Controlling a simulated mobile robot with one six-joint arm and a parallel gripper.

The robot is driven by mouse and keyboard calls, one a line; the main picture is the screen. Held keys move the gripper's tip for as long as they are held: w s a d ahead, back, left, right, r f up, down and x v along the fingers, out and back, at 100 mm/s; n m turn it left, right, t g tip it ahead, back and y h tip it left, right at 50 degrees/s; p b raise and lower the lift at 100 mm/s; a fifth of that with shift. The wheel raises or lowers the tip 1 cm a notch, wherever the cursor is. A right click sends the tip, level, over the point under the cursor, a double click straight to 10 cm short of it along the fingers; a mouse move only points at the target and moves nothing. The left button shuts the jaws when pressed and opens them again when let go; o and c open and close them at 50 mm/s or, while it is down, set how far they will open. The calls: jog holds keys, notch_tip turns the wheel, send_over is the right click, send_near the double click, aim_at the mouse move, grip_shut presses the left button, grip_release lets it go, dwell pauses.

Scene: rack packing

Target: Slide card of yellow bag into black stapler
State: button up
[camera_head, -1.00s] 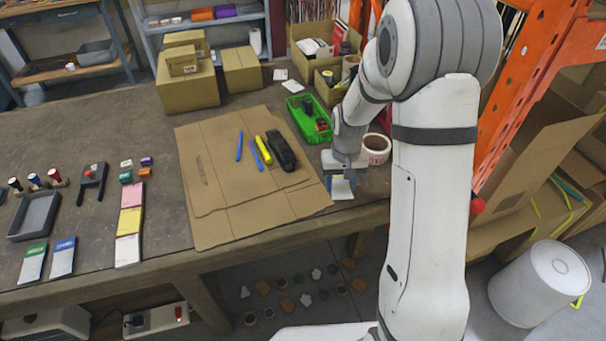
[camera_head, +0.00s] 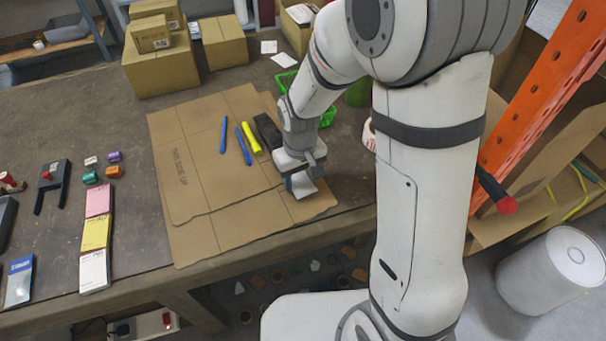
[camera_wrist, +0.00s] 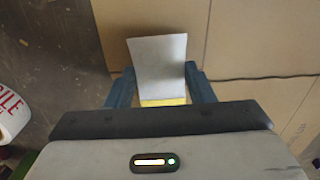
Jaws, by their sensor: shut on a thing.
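My gripper (camera_wrist: 161,88) is shut on the yellow bag, with a blue finger on each side. A pale card (camera_wrist: 158,60) stands out beyond the fingers, and a yellow strip of the yellow bag (camera_wrist: 163,102) shows between them. In the head view my gripper (camera_head: 302,182) is above the front right part of the cardboard sheet. A black elongated object that looks like the black stapler (camera_head: 266,131) lies on the cardboard, behind and left of my gripper. My arm partly hides it, and its opening cannot be made out. The card is apart from it.
Blue pens (camera_head: 224,135) and a yellow marker (camera_head: 248,138) lie left of the black object on the cardboard sheet (camera_head: 215,215). A green tray (camera_head: 328,116) and a tape roll (camera_wrist: 10,112) are near my arm. The cardboard's front left is clear.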

jog(key=shift+a+f, duration=0.1)
jog(key=shift+f, duration=0.4)
jog(key=shift+w+a+r, duration=0.15)
jog(key=shift+w+r, duration=0.1)
jog(key=shift+w, duration=0.05)
jog(key=shift+w+a, duration=0.4)
jog(key=shift+w, duration=0.5)
jog(key=shift+w+a, duration=0.4)
jog(key=shift+w, duration=0.45)
jog(key=o, duration=1)
jog(key=shift+o, duration=0.2)
